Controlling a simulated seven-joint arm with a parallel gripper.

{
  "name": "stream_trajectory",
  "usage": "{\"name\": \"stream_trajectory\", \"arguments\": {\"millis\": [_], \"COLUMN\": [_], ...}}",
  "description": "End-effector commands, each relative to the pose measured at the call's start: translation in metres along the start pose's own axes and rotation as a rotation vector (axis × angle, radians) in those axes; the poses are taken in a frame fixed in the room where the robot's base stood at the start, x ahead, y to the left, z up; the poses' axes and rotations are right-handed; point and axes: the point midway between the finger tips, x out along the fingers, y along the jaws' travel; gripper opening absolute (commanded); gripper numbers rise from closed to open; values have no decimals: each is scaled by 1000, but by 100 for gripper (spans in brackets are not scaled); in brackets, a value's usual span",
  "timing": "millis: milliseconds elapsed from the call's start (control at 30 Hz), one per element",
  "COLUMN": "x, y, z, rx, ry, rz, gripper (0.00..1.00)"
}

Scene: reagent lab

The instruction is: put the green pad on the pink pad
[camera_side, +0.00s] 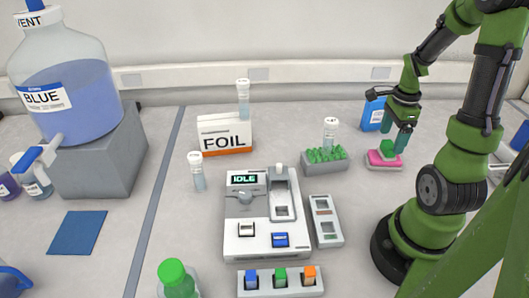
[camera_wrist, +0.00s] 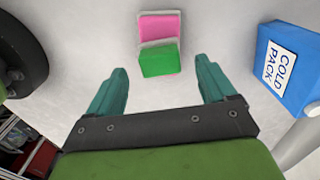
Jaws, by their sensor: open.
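The green pad (camera_side: 388,146) appears to lie on the pink pad (camera_side: 375,156), toward one end of it, at the right of the bench. In the wrist view the green pad (camera_wrist: 160,62) covers the near part, and the pink pad (camera_wrist: 160,27) shows beyond it. A pale rim shows around both. My gripper (camera_side: 394,138) is just above the green pad. In the wrist view my gripper (camera_wrist: 161,70) is open, with one finger on each side of the green pad and visible gaps; nothing is held.
A blue cold pack (camera_wrist: 286,70) stands close by, right in the wrist view. The white device (camera_side: 240,238) and a colored-block holder (camera_side: 281,292) stand farther left. Bare bench surrounds the pads.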

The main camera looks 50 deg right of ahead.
Motion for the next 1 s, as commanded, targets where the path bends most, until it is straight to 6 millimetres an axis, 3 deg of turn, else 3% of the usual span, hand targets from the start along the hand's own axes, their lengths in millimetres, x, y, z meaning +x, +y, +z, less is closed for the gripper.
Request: {"name": "stream_trajectory", "arguments": {"millis": [100, 300, 533, 633, 733, 800, 900, 1000], "x": [-29, -66, -88, -101, -120, -133, -147, -157], "y": [-1, -1, 0, 3, 20, 42, 80, 115], "z": [0, 0, 8, 45, 106, 148, 193, 221], "rx": [-1, -1, -48, -267, -656, -960, -1355, -1656], "ry": [0, 1, -5, -29, -61, -76, -81, -71], "rz": [-8, -5, -17, -89, -223, -335, -493, -631], "gripper": [84, 84, 84, 84, 84, 84, 84, 84]}}
